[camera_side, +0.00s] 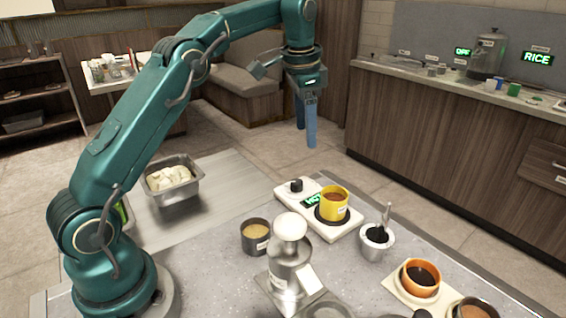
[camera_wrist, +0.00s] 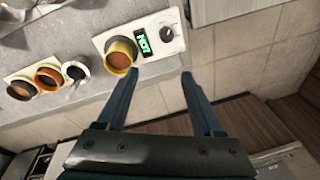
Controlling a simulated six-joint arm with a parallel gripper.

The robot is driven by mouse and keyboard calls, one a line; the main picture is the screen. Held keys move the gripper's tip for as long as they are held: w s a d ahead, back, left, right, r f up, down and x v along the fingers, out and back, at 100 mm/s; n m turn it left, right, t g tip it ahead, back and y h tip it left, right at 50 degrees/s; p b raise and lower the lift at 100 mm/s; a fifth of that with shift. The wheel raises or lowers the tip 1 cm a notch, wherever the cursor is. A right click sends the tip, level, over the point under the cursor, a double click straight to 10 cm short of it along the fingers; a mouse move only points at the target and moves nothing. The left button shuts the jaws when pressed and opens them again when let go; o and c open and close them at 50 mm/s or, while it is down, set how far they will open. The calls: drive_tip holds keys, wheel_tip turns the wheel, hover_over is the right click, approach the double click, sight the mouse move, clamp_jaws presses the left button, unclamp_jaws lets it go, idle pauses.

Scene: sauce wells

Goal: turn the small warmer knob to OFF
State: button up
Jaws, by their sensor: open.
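The small warmer (camera_side: 345,226) is a white slab on the grey counter, with a lit green display reading HOT (camera_wrist: 143,41). Its black knob (camera_side: 296,185) stands at the far left end of the slab in the side view. In the wrist view the knob (camera_wrist: 167,34) is at the right end, beside the display. A yellow cup of brown sauce (camera_side: 334,201) sits on the warmer's dark plate. My gripper (camera_side: 311,146) is open and empty, high above the counter, apart from the knob. In the wrist view its fingers (camera_wrist: 185,76) point toward the warmer.
A dark cup of tan sauce (camera_side: 256,236) and a metal dispenser with a white round top (camera_side: 290,262) stand near the warmer. A metal pot with a utensil (camera_side: 377,242) and an orange cup (camera_side: 420,278) stand to the right. A metal pan with white pieces (camera_side: 173,182) is left.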

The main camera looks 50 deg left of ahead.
drive_tip(key=s+d+r+t, duration=0.2)
drive_tip(key=s+d+r, duration=0.3)
drive_tip(key=s+r, duration=0.3)
drive_tip(key=s+d+f+n+t, duration=0.1)
drive_tip(key=s+d+f, duration=0.1)
drive_tip(key=s, duration=0.8)
drive_tip(key=shift+s+d+f+n+h, duration=0.2)
drive_tip(key=shift+d+n+h, duration=0.15)
drive_tip(key=shift+d, duration=0.35)
